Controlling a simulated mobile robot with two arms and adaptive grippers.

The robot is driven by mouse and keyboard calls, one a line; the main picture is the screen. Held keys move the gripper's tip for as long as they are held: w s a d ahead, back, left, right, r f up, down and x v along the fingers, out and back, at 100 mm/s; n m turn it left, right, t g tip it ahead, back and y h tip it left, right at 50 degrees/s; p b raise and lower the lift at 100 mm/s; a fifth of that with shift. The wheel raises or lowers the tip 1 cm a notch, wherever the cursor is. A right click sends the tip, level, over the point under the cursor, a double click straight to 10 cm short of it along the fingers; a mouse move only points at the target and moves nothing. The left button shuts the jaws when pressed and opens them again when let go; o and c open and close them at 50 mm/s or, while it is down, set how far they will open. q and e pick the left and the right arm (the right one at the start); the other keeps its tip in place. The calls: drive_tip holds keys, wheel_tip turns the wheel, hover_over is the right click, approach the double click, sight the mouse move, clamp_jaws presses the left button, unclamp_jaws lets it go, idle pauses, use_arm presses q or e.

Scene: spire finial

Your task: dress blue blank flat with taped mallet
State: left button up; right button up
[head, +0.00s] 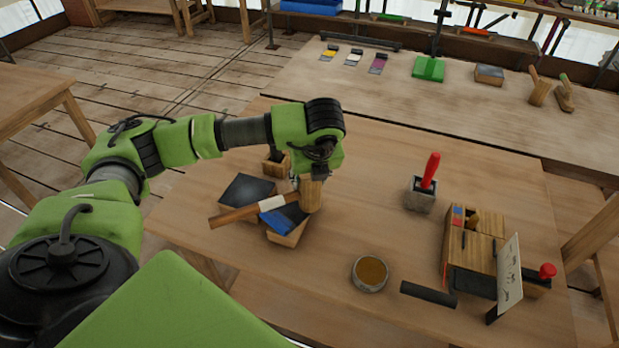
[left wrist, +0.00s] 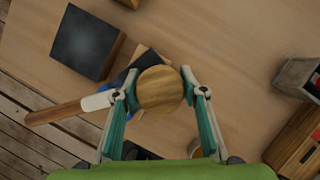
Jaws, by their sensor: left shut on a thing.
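The taped mallet has a round wooden head (head: 311,196), a brown handle (head: 234,215) and a white tape band (head: 272,201). My left gripper (head: 318,180) is shut on the mallet head from above. In the left wrist view the head (left wrist: 158,89) sits between the two fingers (left wrist: 160,92), and the handle points left. The blue blank (head: 283,219) lies on a wooden block (head: 288,238) just below and beside the mallet. In the left wrist view the mallet and a finger hide most of the blank (left wrist: 122,76). I cannot tell whether the mallet touches it. My right gripper is out of view.
A dark-topped block (head: 247,191) lies left of the blank, and a small wooden holder (head: 276,163) stands behind. A round amber dish (head: 370,273), a grey holder with a red-handled tool (head: 421,194) and a wooden tool box (head: 470,250) stand to the right. The table between is clear.

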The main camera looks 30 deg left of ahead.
use_arm(q)
drive_tip(key=shift+r, duration=0.1)
drive_tip(key=shift+r+p, duration=0.7)
drive_tip(key=shift+r, duration=1.45)
